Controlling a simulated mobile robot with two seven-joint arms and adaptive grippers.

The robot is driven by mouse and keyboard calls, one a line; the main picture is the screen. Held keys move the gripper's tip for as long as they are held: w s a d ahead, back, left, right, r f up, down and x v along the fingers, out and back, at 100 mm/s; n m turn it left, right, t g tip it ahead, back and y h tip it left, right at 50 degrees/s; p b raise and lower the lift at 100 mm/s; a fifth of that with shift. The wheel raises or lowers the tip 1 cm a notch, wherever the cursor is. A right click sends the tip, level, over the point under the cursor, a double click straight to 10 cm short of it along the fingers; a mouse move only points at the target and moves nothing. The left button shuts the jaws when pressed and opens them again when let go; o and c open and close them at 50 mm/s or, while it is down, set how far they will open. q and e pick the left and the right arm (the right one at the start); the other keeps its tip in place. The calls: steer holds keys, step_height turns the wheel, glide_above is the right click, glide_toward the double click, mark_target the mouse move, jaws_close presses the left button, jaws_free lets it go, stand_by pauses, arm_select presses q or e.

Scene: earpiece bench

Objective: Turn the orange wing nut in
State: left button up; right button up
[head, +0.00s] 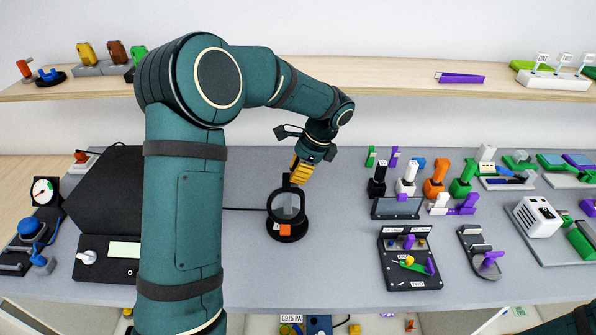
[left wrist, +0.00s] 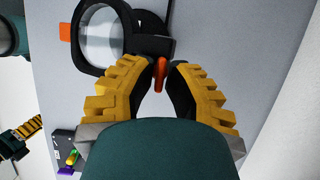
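The orange wing nut (left wrist: 160,73) shows in the left wrist view beside the black frame of a round magnifier (left wrist: 88,62). It lies between the black fingertips of my left gripper (left wrist: 162,80), which are close on either side; I cannot tell whether both touch it. In the head view my left gripper (head: 297,174) points down at the top of the magnifier (head: 270,206), and the wing nut is hidden there. My right gripper (left wrist: 22,137) shows partly at the left of the left wrist view, away from the nut; its opening is unclear.
A black laptop-like case (head: 105,190) stands left, partly behind my left arm. A black panel (head: 409,275) and several coloured handles stand right of the magnifier. A wooden shelf (head: 400,75) runs behind. The grey bench (head: 340,260) is clear around the magnifier's base.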

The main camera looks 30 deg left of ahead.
arm_select(q)
steer(key=shift+m, duration=0.3)
jaws_close()
steer(key=shift+r+m+t+y+p, duration=0.1)
steer(key=shift+m+t+y+p, duration=0.25)
steer(key=shift+m+p, duration=0.45)
steer(key=shift+s+m+t+p, duration=0.1)
steer(key=shift+m+t+p, duration=0.55)
steer(key=shift+m, duration=1.15)
steer(key=o, duration=0.6)
jaws_free()
steer(key=v, duration=1.2)
steer(key=shift+s, duration=0.15)
